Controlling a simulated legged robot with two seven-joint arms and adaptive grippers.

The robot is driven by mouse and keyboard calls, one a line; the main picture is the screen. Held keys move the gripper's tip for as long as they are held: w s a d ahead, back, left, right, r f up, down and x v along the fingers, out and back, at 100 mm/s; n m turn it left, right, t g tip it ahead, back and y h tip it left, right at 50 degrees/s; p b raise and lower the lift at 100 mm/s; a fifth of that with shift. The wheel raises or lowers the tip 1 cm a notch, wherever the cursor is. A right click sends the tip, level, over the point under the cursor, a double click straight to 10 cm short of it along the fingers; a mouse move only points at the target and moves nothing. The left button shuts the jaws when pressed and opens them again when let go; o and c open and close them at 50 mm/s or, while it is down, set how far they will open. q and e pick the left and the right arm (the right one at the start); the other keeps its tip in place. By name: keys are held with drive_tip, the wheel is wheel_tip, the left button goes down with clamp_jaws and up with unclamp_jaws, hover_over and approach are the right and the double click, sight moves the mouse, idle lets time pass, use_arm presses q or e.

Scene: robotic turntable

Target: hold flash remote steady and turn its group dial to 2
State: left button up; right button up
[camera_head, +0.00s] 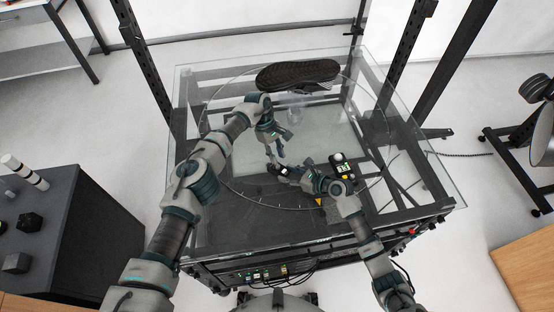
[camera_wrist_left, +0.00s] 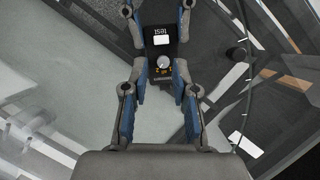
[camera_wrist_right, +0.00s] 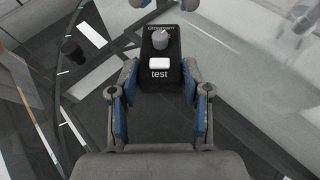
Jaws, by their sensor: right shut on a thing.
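The flash remote is a small black box with a grey dial, a white button and the word "test". My right gripper (camera_wrist_right: 158,88) is shut on the remote (camera_wrist_right: 159,82), one finger on each side of its body. In the head view both grippers meet above the glass table, where the remote (camera_head: 283,170) is small and partly hidden.
A shoe (camera_head: 298,73) with a dark sole lies on the far side of the round glass turntable (camera_head: 225,100). A dark cabinet (camera_head: 75,225) stands at the left.

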use_arm(q)
wheel_tip(320, 180, up, 6)
drive_tip(key=shift+w, duration=0.1)
idle(0.4)
use_arm(e)
drive_tip(key=o, duration=1.3)
drive_tip(key=shift+c, duration=0.2)
drive_tip(key=shift+d, duration=0.1)
